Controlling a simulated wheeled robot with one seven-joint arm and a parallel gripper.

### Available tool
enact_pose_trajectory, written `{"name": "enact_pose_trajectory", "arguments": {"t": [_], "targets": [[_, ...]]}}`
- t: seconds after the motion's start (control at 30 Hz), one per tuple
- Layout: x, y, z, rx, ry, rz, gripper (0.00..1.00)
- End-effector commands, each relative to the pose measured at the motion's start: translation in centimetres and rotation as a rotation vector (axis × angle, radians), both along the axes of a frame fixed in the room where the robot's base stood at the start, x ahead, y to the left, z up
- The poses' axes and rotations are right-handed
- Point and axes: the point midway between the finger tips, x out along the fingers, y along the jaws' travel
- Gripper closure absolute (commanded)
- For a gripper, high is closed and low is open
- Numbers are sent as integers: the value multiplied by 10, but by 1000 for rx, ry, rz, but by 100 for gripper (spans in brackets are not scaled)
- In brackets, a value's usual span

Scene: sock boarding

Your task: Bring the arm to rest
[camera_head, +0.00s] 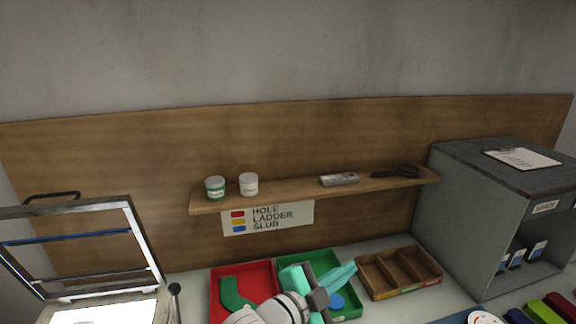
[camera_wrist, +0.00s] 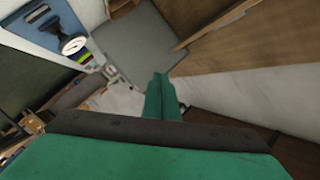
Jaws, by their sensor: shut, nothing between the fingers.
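My gripper (camera_head: 350,268) is in the head view at the lower middle, above the green tray (camera_head: 318,257). Its teal fingers point up and to the right. In the wrist view the two green fingers (camera_wrist: 160,82) lie together, shut, with nothing between them. My white arm comes in from the bottom edge of the head view and hides part of the red and green trays.
A red tray (camera_head: 258,270) holds a green sock-like piece (camera_head: 234,293). A divided wooden tray (camera_head: 392,289) is at the right. Above runs a shelf (camera_head: 300,188) with jars. A grey cabinet (camera_head: 455,210) stands right, a hinged frame (camera_head: 70,216) left.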

Motion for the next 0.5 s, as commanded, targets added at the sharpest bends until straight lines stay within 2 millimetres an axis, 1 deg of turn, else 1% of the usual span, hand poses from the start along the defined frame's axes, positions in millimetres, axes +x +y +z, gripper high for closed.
{"name": "enact_pose_trajectory", "arguments": {"t": [0.03,0.1,0.23,0.37,0.5], "targets": [[0,-8,10,-72,-10,7,100],[2,-13,23,-169,-23,27,100],[3,-16,42,-341,-36,66,100],[4,-13,51,-503,-35,113,100],[3,-4,49,-667,-18,174,100]]}}
